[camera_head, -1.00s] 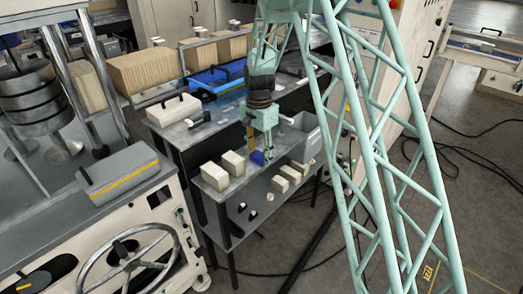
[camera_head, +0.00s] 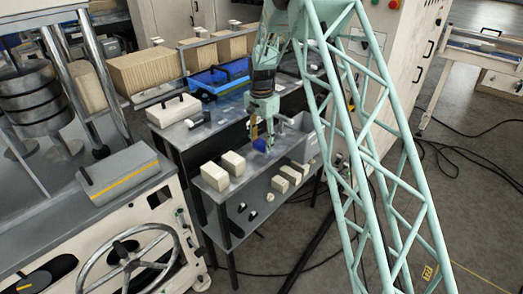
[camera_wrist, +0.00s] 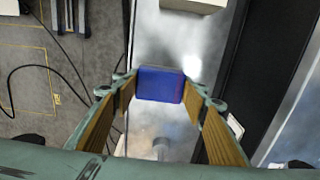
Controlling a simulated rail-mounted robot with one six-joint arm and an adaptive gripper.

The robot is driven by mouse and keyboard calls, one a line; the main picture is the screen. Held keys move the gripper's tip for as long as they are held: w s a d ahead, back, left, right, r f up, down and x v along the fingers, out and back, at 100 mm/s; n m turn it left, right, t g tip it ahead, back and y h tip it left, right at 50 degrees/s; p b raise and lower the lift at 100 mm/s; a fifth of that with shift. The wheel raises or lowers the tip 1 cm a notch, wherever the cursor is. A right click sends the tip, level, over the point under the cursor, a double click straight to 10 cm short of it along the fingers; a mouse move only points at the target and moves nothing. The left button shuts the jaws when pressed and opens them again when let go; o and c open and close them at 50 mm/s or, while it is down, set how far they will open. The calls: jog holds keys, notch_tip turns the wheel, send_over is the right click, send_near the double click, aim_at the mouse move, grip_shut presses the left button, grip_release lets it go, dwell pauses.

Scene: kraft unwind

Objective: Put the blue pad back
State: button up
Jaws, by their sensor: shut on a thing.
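The blue pad (camera_wrist: 160,85) is between the fingertips of my gripper (camera_wrist: 160,88) in the wrist view, with a finger at each side. In the head view, the blue pad (camera_head: 260,145) shows small below my gripper (camera_head: 262,130), above the right part of the dark metal bench (camera_head: 236,184). My gripper is shut on the pad. The fingers partly hide the pad's sides, and a gap between pad and bench top is hard to judge.
Two cream blocks (camera_head: 223,170) stand on the bench, left of my gripper. Several more lie on a lower shelf (camera_head: 287,176). A grey bin (camera_head: 303,140) stands close right. A blue tray (camera_head: 218,78) and a white box (camera_head: 173,110) are farther back.

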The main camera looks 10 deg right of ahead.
aim_at(261, 149)
jog(key=shift+f, duration=0.1)
jog(key=shift+f, duration=1.65)
jog(key=shift+f, duration=0.2)
jog(key=o, duration=0.8)
jog(key=shift+r, duration=0.2)
notch_tip(261, 149, up, 11)
jog(key=shift+r, duration=0.5)
jog(key=shift+r, duration=0.15)
